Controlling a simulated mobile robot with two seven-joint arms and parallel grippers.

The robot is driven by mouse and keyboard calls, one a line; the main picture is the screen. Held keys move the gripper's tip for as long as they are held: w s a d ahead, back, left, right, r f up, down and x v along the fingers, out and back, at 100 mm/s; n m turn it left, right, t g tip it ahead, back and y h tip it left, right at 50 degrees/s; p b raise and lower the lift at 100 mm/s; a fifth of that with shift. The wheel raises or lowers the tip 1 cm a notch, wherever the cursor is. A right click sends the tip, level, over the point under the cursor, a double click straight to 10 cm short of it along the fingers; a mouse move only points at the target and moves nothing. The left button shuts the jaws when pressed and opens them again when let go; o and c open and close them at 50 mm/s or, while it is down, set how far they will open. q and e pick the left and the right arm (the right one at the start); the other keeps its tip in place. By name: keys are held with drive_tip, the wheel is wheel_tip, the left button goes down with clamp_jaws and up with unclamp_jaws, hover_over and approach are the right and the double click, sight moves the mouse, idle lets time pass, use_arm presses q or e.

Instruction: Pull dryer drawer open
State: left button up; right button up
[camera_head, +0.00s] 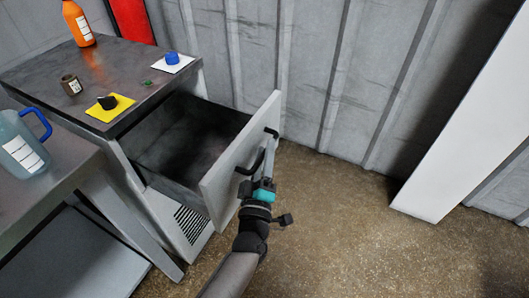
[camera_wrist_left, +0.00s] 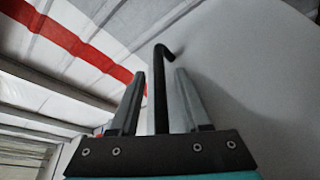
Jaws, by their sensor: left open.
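The grey dryer drawer (camera_head: 222,189) stands pulled well out of its cabinet, and its inside looks dark and empty. A black bar handle (camera_head: 257,160) is on its front panel. My left gripper (camera_head: 258,185) is at the front panel, by the lower end of the handle. In the left wrist view the open fingers (camera_wrist_left: 160,80) stand on either side of the black handle (camera_wrist_left: 161,100), with visible gaps to it. My right gripper is not in view.
The cabinet top (camera_head: 125,62) carries an orange bottle (camera_head: 78,24), a brown jar (camera_head: 71,85), a yellow mat (camera_head: 109,108) and a blue item (camera_head: 172,57). A blue-handled jug (camera_head: 22,148) stands on the left table. The floor (camera_head: 325,220) to the right is clear.

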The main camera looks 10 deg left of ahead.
use_arm(q)
drive_tip(key=p+v, duration=0.2)
drive_tip(key=v, duration=1.3)
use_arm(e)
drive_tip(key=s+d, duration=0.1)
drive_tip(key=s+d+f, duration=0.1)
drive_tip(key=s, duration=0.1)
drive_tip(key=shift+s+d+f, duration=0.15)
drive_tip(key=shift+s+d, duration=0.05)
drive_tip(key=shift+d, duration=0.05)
use_arm(q)
drive_tip(key=shift+s+f, duration=0.1)
